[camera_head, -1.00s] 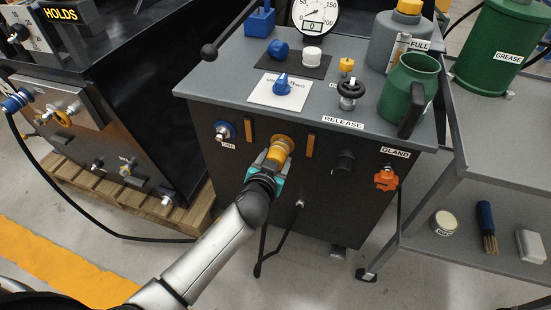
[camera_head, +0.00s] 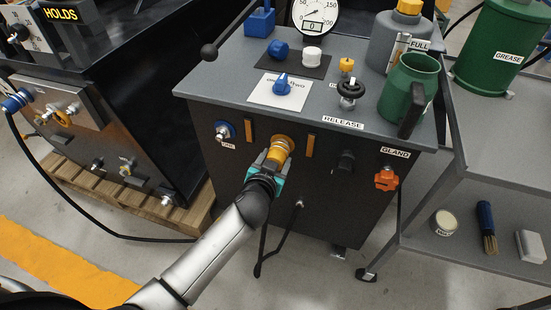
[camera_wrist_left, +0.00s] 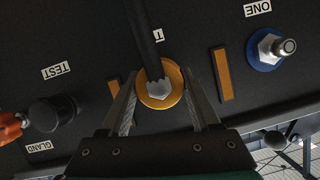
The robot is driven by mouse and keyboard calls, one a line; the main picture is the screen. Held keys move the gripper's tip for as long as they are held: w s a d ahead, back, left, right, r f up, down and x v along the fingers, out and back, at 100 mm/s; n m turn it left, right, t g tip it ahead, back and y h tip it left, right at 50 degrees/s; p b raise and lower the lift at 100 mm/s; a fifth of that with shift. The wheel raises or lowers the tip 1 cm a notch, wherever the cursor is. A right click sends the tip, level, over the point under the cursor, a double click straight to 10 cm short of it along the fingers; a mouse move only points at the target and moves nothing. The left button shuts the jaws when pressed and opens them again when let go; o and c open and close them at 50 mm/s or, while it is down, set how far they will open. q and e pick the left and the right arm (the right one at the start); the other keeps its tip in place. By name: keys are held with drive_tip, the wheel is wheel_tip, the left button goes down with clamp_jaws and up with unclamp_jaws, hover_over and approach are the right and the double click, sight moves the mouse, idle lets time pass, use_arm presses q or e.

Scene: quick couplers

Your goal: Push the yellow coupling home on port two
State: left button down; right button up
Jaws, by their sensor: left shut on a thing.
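The yellow coupling (camera_head: 281,145) sits at the front panel of the dark cabinet, between two upright orange bars. It also shows in the left wrist view (camera_wrist_left: 174,99) as a yellow ring around a silver hex nut, with a black hose running from it. My left gripper (camera_head: 272,158) is shut on the coupling, with one finger on each side in the wrist view (camera_wrist_left: 162,104). Port two behind the coupling is hidden, and its label is mostly covered by the hose. I cannot tell whether any gap is left at the panel. My right gripper is not in view.
Port one (camera_head: 222,131), with a blue ring, is left of the coupling. A black test fitting (camera_head: 345,161) and the orange gland knob (camera_head: 386,179) are to the right. A blue selector (camera_head: 282,86), gauge (camera_head: 315,14) and green jug (camera_head: 408,88) stand on the cabinet top.

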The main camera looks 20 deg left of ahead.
use_arm(q)
drive_tip(key=shift+s, duration=0.15)
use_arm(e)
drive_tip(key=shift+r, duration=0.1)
use_arm(q)
drive_tip(key=shift+s+a+p, duration=0.1)
drive_tip(key=shift+s+p, duration=0.45)
drive_tip(key=shift+s, duration=1.45)
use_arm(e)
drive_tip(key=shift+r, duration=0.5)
use_arm(q)
drive_tip(key=shift+s, duration=0.1)
drive_tip(key=shift+s+p, duration=0.35)
drive_tip(key=shift+s, duration=1.55)
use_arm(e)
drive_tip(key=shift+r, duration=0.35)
